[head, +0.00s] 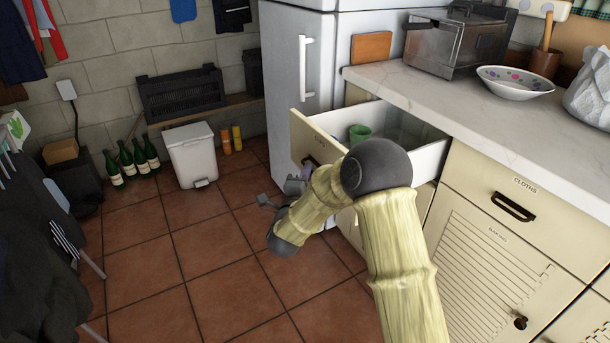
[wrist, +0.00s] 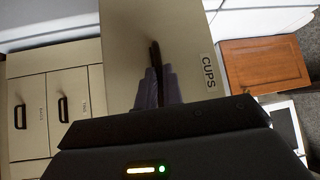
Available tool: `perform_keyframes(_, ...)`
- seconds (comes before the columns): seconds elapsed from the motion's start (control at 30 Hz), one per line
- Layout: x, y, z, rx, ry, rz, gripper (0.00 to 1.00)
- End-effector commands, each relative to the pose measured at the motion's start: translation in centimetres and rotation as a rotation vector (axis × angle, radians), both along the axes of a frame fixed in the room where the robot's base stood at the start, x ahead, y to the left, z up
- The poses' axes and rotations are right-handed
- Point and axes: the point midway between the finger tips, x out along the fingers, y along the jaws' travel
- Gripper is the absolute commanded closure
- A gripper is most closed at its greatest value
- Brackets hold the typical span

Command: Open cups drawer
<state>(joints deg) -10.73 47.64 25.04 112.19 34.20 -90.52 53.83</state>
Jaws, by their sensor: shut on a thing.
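The cups drawer (head: 299,133) stands pulled out from the counter in the head view, its inside showing. A green cup (head: 360,133) is in it, and part of the inside is hidden by my arm. In the wrist view the drawer front (wrist: 125,40) carries the label CUPS. My gripper (wrist: 160,85) is shut on the drawer's dark handle (wrist: 154,54), with its fingers against it. In the head view my gripper (head: 308,170) is at the drawer front, partly hidden behind my arm.
The closed cloths drawer (head: 480,190) is to the right, above a cupboard door (head: 480,275). A white fridge (head: 287,70) stands left of the open drawer. The countertop (head: 420,88) holds a toaster (head: 440,48) and a bowl (head: 515,80). A white bin (head: 193,155) and bottles stand by the wall; the tiled floor between is clear.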

Motion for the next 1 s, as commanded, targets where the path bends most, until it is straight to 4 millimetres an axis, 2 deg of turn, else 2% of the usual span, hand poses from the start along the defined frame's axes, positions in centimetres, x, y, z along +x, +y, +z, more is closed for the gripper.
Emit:
perform_keyframes(0.27,0.0,-0.2,-0.3,-0.002,0.008,-0.006,1.00)
perform_keyframes(0.3,0.0,-0.2,-0.3,-0.002,0.008,-0.006,0.88)
perform_keyframes(0.4,0.0,-0.2,-0.3,-0.001,0.007,-0.004,0.70)
perform_keyframes(0.77,-0.3,0.1,-0.2,0.000,0.003,0.000,0.70)
perform_keyframes(0.87,-1.1,0.3,-0.2,0.001,0.004,0.001,0.70)
perform_keyframes(1.0,-3.2,0.8,-0.5,-0.002,0.005,0.003,0.70)
